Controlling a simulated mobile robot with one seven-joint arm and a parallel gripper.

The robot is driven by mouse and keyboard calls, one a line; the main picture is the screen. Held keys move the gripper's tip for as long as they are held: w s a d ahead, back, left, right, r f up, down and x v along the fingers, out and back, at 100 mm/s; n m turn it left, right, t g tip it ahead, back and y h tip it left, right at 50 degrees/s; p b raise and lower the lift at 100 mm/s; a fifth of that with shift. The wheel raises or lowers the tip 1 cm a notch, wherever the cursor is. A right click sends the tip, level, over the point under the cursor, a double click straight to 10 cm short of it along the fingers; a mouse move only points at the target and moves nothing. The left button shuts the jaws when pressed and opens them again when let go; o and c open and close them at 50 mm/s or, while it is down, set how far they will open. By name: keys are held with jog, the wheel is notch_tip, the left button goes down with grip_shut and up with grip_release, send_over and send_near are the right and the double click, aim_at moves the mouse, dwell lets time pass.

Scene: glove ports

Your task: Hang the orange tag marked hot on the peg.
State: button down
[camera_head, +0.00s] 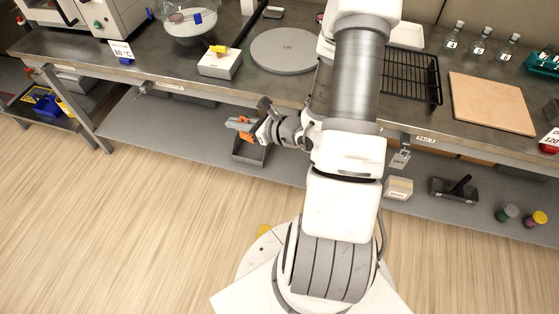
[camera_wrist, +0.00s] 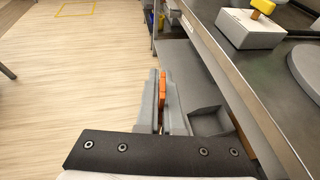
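My gripper (camera_head: 236,124) is out in front of the bench's front edge, left of my arm, above the lower shelf. In the wrist view its two grey fingers (camera_wrist: 160,76) are closed around a thin orange piece, the orange tag (camera_wrist: 163,90), seen nearly edge-on. The tag also shows as a small orange patch in the head view (camera_head: 247,137). No marking on it is readable. A grey tag (camera_head: 400,159) hangs below the bench edge, right of my arm. I cannot pick out a bare peg with certainty.
The bench (camera_head: 270,86) carries a white box with a yellow item (camera_head: 220,63), a round grey plate (camera_head: 284,50), a black rack (camera_head: 411,75) and a tan board (camera_head: 491,102). A dark open bin (camera_head: 250,152) stands on the lower shelf beneath my gripper. The floor in front is clear.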

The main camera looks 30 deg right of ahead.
jog(key=s+d+f+b, duration=0.7)
jog(key=d+f+b, duration=0.1)
jog(key=f+b, duration=0.2)
jog(key=w+d+f, duration=0.1)
jog(key=w+d, duration=0.5)
jog(key=d, duration=0.2)
jog(key=shift+d+f, duration=0.25)
dwell(0.6)
jog(key=shift+a+f, duration=0.1)
dwell(0.5)
jog(key=c, duration=1)
grip_release()
jog(key=shift+s, duration=0.1)
jog(key=p+v, duration=0.1)
jog(key=v, duration=0.5)
jog(key=p+v, duration=0.1)
jog(key=v, duration=0.4)
jog(key=p+v, duration=0.1)
jog(key=v, duration=0.5)
jog(key=shift+s+f, duration=0.25)
jog(key=shift+s, duration=0.25)
